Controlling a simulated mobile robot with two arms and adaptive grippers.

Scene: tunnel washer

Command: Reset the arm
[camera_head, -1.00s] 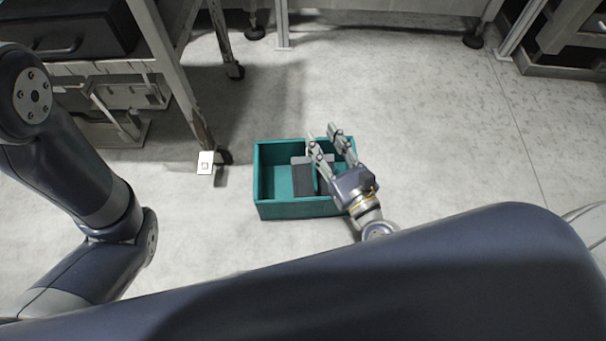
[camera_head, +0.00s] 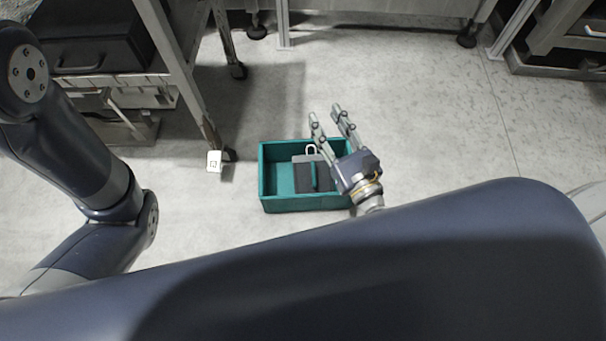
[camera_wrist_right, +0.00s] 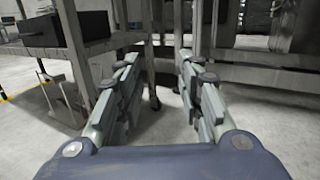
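My right gripper (camera_head: 332,118) is over the right side of a teal crate (camera_head: 291,206) in the head view. Its fingers are apart with nothing between them, and they point toward the back. In the right wrist view the open gripper (camera_wrist_right: 158,85) faces metal frames and floor. My left arm (camera_head: 80,150) shows at the left of the head view; its gripper is out of view. The crate stands on the floor and holds a dark grey item with a light grey part (camera_head: 311,174).
A metal cart (camera_head: 180,75) with a dark case (camera_head: 88,38) stands at the back left. A small white marked tag (camera_head: 214,161) is near its leg. Metal frame legs (camera_head: 284,25) stand at the back. The floor to the right (camera_head: 440,120) is clear.

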